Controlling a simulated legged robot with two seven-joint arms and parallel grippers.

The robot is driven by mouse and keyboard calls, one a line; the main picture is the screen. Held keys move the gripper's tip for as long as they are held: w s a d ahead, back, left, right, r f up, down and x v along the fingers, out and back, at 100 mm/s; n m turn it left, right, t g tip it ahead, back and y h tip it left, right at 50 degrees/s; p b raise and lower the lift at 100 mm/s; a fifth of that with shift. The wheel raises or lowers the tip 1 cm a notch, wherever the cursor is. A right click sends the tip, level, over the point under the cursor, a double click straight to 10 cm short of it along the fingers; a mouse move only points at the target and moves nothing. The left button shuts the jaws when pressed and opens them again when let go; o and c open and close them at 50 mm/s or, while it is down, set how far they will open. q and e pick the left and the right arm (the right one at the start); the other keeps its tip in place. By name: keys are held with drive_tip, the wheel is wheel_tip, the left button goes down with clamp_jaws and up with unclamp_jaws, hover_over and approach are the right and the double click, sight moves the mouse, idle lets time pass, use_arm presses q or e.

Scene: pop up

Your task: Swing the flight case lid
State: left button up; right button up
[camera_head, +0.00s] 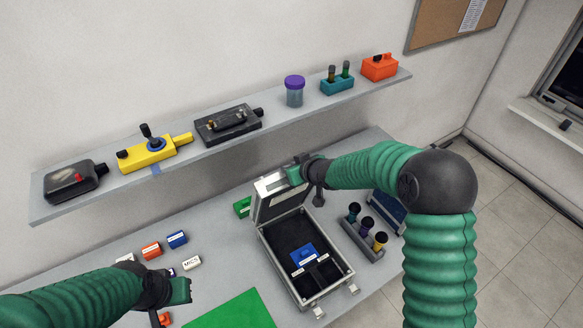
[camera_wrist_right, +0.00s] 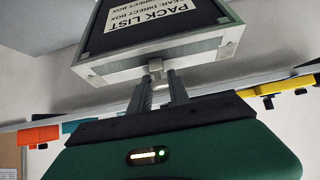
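The silver-edged flight case (camera_head: 336,284) stands on the table with its lid (camera_head: 279,204) raised at the back. Its dark interior holds a blue box (camera_head: 304,254) with white labels. In the right wrist view the lid (camera_wrist_right: 205,47) carries a pack list sheet, and a small metal tab (camera_wrist_right: 155,66) projects from its edge. My right gripper (camera_wrist_right: 160,84) has its fingers on either side of that tab; in the head view this gripper (camera_head: 293,174) is at the lid's upper edge. My left gripper (camera_head: 182,291) is over the table at the left, apart from the case; its fingers are unclear.
A green mat (camera_head: 235,312) lies in front. Small labelled blocks (camera_head: 177,240) lie at left. A wall shelf (camera_head: 222,143) with several devices hangs above the table. A green block (camera_head: 242,207) sits beside the lid.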

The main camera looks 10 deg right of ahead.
drive_tip(key=o, duration=0.4)
drive_tip(key=shift+w, duration=0.1)
drive_tip(key=shift+f, duration=0.1)
drive_tip(key=p+v, duration=0.4)
drive_tip(key=v, duration=1.2)
drive_tip(key=shift+s+d, duration=0.15)
drive_tip(key=shift+s, duration=0.1)
drive_tip(key=shift+w, duration=0.1)
